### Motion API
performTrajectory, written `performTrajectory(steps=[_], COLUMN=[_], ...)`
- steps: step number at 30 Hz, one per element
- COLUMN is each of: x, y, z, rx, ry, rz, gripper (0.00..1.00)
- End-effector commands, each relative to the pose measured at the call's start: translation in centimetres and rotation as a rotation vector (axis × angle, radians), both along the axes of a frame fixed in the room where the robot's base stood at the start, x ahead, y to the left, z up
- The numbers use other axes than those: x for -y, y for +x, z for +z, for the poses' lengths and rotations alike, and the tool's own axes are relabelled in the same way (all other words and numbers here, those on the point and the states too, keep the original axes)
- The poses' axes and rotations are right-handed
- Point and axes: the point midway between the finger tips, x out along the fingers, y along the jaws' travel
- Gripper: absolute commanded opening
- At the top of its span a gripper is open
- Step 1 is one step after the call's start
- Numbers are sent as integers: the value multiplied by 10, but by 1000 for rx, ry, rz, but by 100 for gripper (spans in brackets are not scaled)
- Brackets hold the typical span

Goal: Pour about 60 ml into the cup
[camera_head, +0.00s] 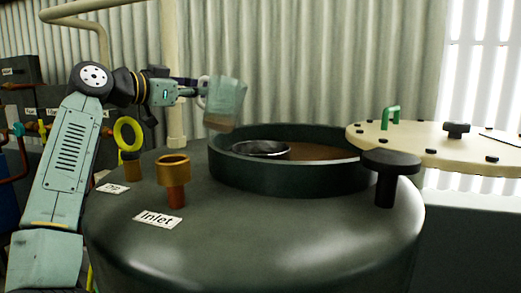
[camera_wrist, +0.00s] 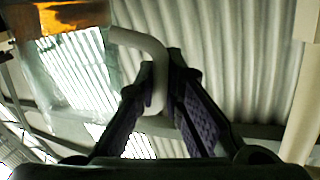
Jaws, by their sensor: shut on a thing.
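My gripper (camera_head: 193,88) is shut on the pale handle (camera_wrist: 155,65) of a clear jug (camera_head: 228,98). The jug is slightly tilted and held above the left part of the open tank mouth, apart from its rim. Brown liquid shows low in the jug; in the wrist view an orange-brown band of liquid (camera_wrist: 72,16) shows at the top of the picture. A round, dark, metal-rimmed vessel (camera_head: 260,149) sits inside the tank mouth; I cannot tell whether it is the cup. No stream of liquid is visible.
The dark green tank (camera_head: 250,240) has a raised collar (camera_head: 300,187) with brown contents inside. A cream lid (camera_head: 440,148) with a green handle lies to the right, beside a black knob (camera_head: 390,163). A brass inlet pipe (camera_head: 174,170) and yellow ring (camera_head: 128,133) stand at left.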

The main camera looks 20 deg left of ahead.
Motion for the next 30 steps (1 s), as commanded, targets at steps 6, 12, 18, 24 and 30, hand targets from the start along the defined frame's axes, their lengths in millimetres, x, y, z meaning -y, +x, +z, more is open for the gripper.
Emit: performTrajectory(steps=[6,12,18,24,30], x=[-7,-8,-8,-8,-8], y=[14,20,20,20,20], z=[7,12,13,13,13], rx=[-18,-28,-29,-29,-29], ry=[-211,-304,-316,-315,-314], rz=[-16,-23,-23,-23,-23], gripper=[0,0,0,0,0])
